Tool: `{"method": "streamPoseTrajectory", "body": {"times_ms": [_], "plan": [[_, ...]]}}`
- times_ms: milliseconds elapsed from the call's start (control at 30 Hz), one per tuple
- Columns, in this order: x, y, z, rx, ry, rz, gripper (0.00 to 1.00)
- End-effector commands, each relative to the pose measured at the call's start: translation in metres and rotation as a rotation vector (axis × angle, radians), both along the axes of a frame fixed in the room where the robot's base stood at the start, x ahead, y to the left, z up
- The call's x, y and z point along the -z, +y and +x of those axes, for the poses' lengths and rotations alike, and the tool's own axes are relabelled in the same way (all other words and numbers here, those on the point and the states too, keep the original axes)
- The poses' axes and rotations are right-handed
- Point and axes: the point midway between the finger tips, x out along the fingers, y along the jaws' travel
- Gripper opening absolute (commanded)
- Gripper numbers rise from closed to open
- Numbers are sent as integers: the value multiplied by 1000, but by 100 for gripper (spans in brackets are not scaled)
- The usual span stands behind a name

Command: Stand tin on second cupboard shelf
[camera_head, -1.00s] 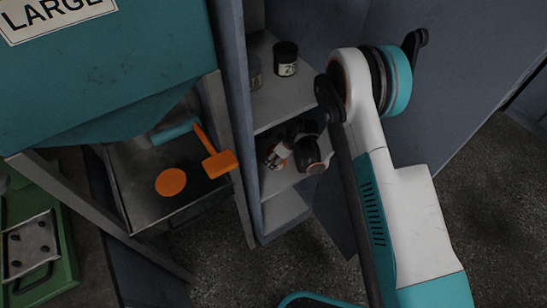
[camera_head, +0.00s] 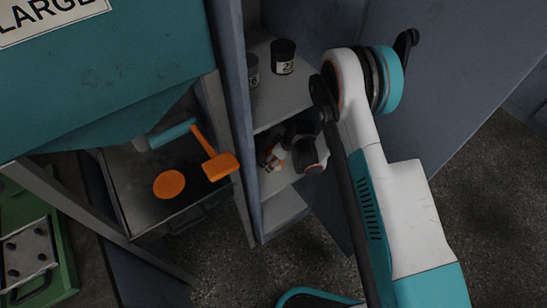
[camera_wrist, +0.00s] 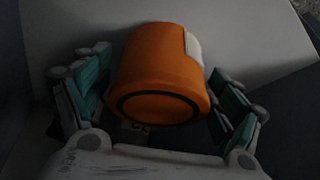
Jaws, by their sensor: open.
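An orange tin (camera_wrist: 160,72) with a pale label patch and a dark ring near its close end fills the middle of the wrist view. My gripper (camera_wrist: 155,100) is open around it, with teal-padded fingers to its left and right. In the head view my gripper (camera_head: 273,157) reaches into the open cupboard (camera_head: 250,130), just above the shelf (camera_head: 285,179) below the one with jars. The tin is mostly hidden there behind my gripper and wrist. I cannot tell whether its far end touches the shelf.
A dark labelled jar (camera_head: 283,57) and a greyer jar (camera_head: 252,72) stand on the shelf above. A lower shelf (camera_head: 282,213) looks empty. To the left, an orange mallet (camera_head: 218,163) and an orange disc (camera_head: 169,184) lie on a metal surface. The cupboard's side panel edge is close to my gripper.

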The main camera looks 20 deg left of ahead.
Motion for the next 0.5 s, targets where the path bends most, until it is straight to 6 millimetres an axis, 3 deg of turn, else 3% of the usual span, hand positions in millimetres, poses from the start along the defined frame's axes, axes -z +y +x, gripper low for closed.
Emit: {"method": "streamPoseTrajectory", "body": {"times_ms": [500], "plan": [[-65, -26, -7, 1, 0, 0, 86]]}}
